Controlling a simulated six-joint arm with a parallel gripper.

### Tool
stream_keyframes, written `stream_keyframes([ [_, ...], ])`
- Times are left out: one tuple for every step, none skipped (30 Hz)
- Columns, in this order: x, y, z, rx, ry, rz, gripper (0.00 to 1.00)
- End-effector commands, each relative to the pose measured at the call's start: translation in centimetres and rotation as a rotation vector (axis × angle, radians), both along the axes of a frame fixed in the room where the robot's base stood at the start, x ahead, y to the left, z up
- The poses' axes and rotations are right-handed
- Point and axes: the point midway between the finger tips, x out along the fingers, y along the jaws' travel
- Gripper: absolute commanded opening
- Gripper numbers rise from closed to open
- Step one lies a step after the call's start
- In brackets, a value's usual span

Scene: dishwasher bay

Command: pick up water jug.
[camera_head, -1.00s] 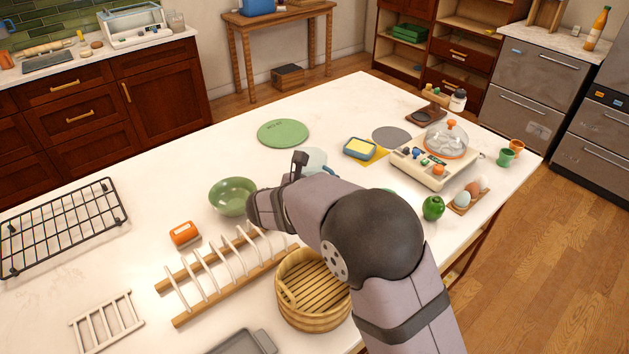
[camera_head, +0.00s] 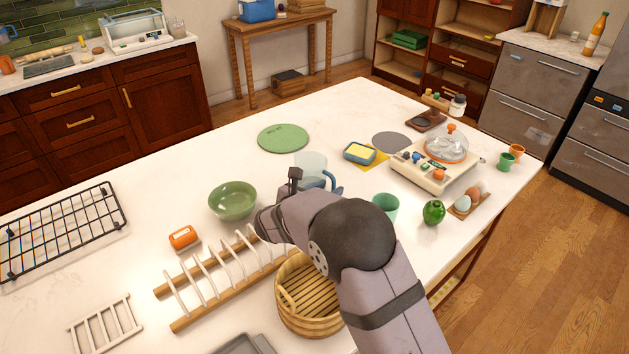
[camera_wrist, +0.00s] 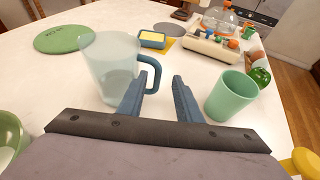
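The water jug is a clear, pale jug (camera_head: 311,166) with a blue handle, upright on the white table. In the wrist view the jug (camera_wrist: 110,66) stands ahead and left of centre, its blue handle (camera_wrist: 151,74) facing right. My gripper (camera_wrist: 160,90) is open, with its two blue fingers apart. The left finger appears close to the handle's lower end; I cannot tell whether they touch. No object shows between the fingertips. In the head view my wrist hides the jug's lower part and most of the gripper.
A green cup (camera_wrist: 232,95) stands close to the right finger. A green bowl (camera_head: 233,200) is left of my wrist, and a wooden dish rack (camera_head: 220,280) and round basket (camera_head: 309,294) are nearer. A butter dish (camera_head: 359,152) lies beyond the jug.

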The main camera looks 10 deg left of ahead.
Motion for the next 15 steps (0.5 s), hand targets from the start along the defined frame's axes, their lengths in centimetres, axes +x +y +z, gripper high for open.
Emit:
stream_keyframes([
  [0.5, -0.2, 0.1, -0.001, 0.002, -0.001, 0.32],
  [0.8, -0.3, 0.0, -0.001, 0.003, -0.001, 0.32],
  [1.2, -0.4, -0.1, -0.001, 0.002, -0.001, 0.32],
  [1.5, -0.5, -0.2, -0.001, 0.003, -0.001, 0.32],
  [1.8, -0.6, -0.3, -0.001, 0.003, -0.002, 0.32],
  [2.2, -0.7, -0.4, -0.001, 0.003, -0.002, 0.32],
  [2.5, -0.8, -0.7, -0.002, 0.003, -0.002, 0.32],
  [2.8, -1.0, -0.8, -0.001, 0.002, -0.002, 0.32],
  [3.2, -1.1, -1.0, -0.002, 0.002, -0.001, 0.32],
  [3.4, -1.2, -1.1, -0.002, 0.002, -0.001, 0.32],
  [3.5, -1.3, -1.2, -0.001, 0.001, -0.001, 0.32],
  [3.7, -1.3, -1.3, -0.001, 0.001, -0.001, 0.32],
  [3.8, -1.4, -1.4, -0.001, 0.001, -0.001, 0.32],
  [3.9, -1.4, -1.4, 0.0, 0.001, 0.0, 0.32],
  [3.9, -1.4, -1.5, 0.0, 0.001, 0.0, 0.32],
])
